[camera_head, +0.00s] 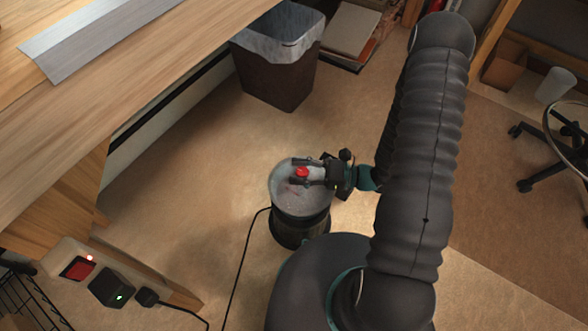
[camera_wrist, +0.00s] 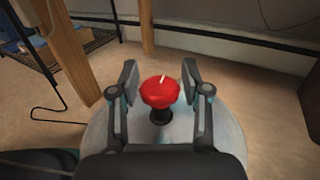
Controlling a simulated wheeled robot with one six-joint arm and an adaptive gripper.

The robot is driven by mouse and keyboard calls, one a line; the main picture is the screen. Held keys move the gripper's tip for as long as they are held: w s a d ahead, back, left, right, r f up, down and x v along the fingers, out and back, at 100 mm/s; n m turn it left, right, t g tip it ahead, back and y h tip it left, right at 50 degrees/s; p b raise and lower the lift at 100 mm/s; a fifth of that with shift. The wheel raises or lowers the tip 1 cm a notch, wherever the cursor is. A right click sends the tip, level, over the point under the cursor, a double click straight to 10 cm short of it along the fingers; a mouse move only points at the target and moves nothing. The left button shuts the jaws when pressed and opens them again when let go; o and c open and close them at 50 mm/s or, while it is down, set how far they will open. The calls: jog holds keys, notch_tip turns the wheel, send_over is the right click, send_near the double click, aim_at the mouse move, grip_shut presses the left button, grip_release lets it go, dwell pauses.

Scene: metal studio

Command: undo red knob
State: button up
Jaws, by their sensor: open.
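The red knob (camera_head: 302,172) sits on a short dark stem on top of a round grey-topped drum (camera_head: 284,195) with a dark lower body. In the wrist view the red knob (camera_wrist: 160,92) has a lobed rim and a small white mark on top. My gripper (camera_head: 306,172) is open at the knob. In the wrist view my gripper (camera_wrist: 160,82) has one finger on each side of the knob, with a visible gap on both sides. The grey top (camera_wrist: 100,133) is partly hidden by my gripper.
A dark bin with a liner (camera_head: 275,75) stands behind the drum. A wooden bench (camera_head: 120,80) is at the left. A black cable (camera_head: 243,245) runs on the floor left of the drum. A wheeled chair (camera_head: 560,140) is at the right. Floor between bench and drum is mostly clear.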

jog(key=shift+w+a, duration=0.1)
jog(key=shift+a, duration=0.65)
grip_shut()
jog(key=shift+g, duration=0.4)
